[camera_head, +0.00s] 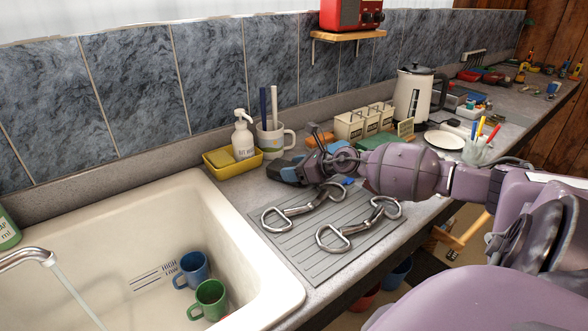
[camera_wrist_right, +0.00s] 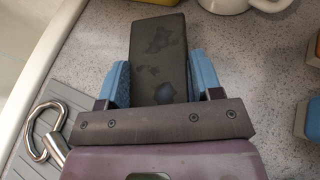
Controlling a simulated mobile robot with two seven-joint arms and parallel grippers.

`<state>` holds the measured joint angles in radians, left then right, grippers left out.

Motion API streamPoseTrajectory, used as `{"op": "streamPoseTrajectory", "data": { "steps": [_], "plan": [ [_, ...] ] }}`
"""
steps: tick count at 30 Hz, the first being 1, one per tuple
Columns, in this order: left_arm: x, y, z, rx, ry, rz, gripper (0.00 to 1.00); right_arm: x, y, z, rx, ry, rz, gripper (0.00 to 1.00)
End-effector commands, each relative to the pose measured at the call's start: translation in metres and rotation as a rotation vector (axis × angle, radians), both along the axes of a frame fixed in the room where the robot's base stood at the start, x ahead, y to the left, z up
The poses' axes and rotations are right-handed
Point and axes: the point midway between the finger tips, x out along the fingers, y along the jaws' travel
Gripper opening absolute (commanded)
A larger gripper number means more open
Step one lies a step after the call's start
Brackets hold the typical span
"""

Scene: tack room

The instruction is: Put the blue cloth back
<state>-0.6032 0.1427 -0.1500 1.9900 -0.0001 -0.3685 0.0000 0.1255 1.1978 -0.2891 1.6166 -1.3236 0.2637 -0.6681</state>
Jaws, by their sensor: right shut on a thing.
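My right gripper (camera_head: 290,172) reaches in from the right over the counter, beyond the grey drainer mat. In the right wrist view its blue-padded fingers (camera_wrist_right: 160,85) are shut on a dark, flat, rectangular block (camera_wrist_right: 158,50) with blotchy marks. I cannot tell what this block is. No blue cloth can be made out for certain. A small blue thing (camera_head: 348,181) shows under my right arm by the mat, partly hidden. My left gripper is not in view.
The mat (camera_head: 300,250) holds two metal stirrup-like pieces (camera_head: 290,210). The cream sink (camera_head: 60,235) at left has blue and green mugs (camera_head: 208,300) and a running tap. Behind the gripper stand a yellow tray (camera_head: 232,168), a pump bottle (camera_head: 243,135) and a mug (camera_head: 273,143).

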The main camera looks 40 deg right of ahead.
Motion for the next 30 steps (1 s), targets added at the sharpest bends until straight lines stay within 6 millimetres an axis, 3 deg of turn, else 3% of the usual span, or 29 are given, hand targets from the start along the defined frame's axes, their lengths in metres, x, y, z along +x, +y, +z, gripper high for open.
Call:
{"op": "streamPoseTrajectory", "data": {
  "steps": [5,6,10,23,30],
  "plan": [
    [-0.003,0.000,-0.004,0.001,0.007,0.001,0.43,0.000,0.000,-0.003,0.001,0.001,0.000,0.32],
    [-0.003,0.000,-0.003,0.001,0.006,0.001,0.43,0.000,0.000,-0.003,0.000,0.000,0.000,0.65],
    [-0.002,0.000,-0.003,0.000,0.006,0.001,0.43,0.000,0.000,-0.002,0.001,0.000,0.000,0.85],
    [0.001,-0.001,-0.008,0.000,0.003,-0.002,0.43,0.000,0.000,-0.007,0.001,0.004,0.000,0.85],
    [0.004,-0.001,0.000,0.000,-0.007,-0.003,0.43,-0.026,-0.008,0.008,-0.001,0.002,0.000,0.85]
  ]
}}
